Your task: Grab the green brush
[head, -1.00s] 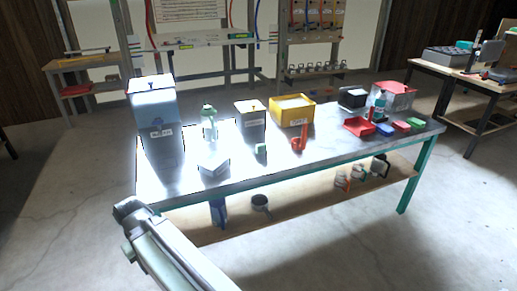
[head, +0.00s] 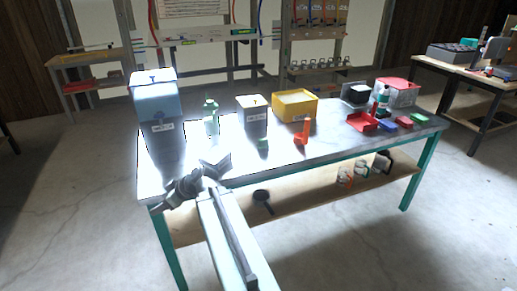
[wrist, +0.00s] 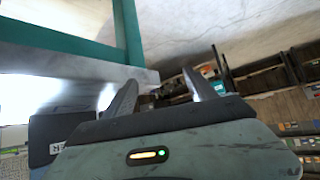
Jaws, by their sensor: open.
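A small green block-like item (head: 418,118), which looks like the green brush, lies at the right end of the steel-topped table (head: 330,152). It sits beside a red and a blue item of like shape, and it is too small to make out bristles. Another small green block (head: 263,144) lies near the table's middle. My gripper (head: 180,188) is at the table's front left corner, far left of both. In the wrist view its two fingers (wrist: 158,88) are apart with nothing between them. I cannot make out the brush in the wrist view.
A blue-lidded bin (head: 154,100), a green bottle (head: 211,116), a lidded box (head: 252,120), a yellow bin (head: 295,105), an orange-red item (head: 302,133) and a red tray (head: 361,122) stand on the table. A grey angled piece (head: 216,164) is close to my gripper.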

